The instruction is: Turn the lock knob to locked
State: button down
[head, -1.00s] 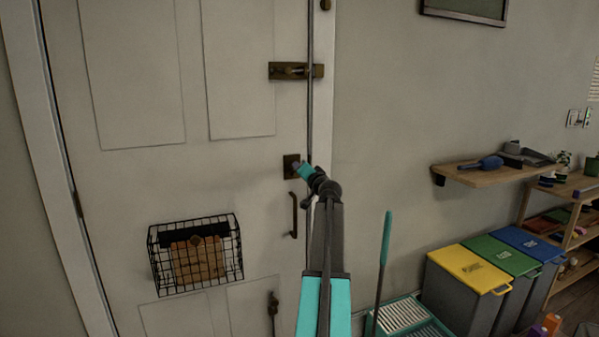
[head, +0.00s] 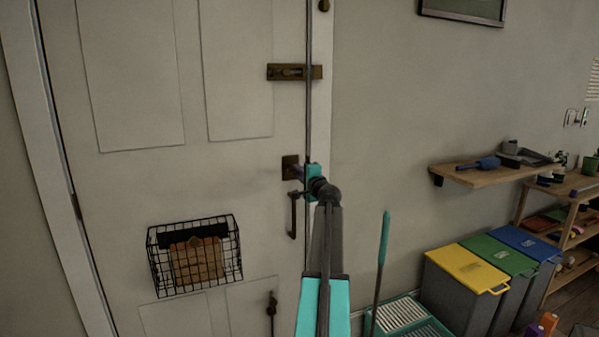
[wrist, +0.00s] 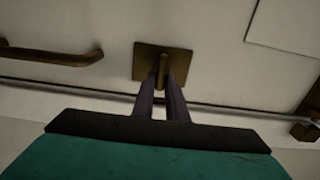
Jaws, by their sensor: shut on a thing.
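The lock knob (wrist: 163,72) is a small brass piece standing out from a square dark brass plate on the white door (head: 230,110). The plate (head: 290,167) shows in the head view above the door's pull handle (head: 293,215). In the wrist view, my gripper (wrist: 163,82) reaches up to the plate with its two dark fingers on either side of the knob, shut on it. In the head view, my gripper (head: 299,171) is at the plate, and its fingers and wrist hide most of the knob.
A slide bolt (head: 290,72) is above the plate. A black wire basket (head: 195,255) hangs on the door to the lower left. A wooden shelf (head: 480,174) and bins with yellow (head: 467,268), green and blue lids stand to the right.

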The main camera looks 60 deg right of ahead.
jog(key=shift+s+d, duration=0.1)
dwell(0.3)
jog(key=c, duration=1.8)
grip_release()
jog(key=shift+o, duration=0.2)
jog(key=b+v, duration=0.1)
jog(key=v, duration=1.3)
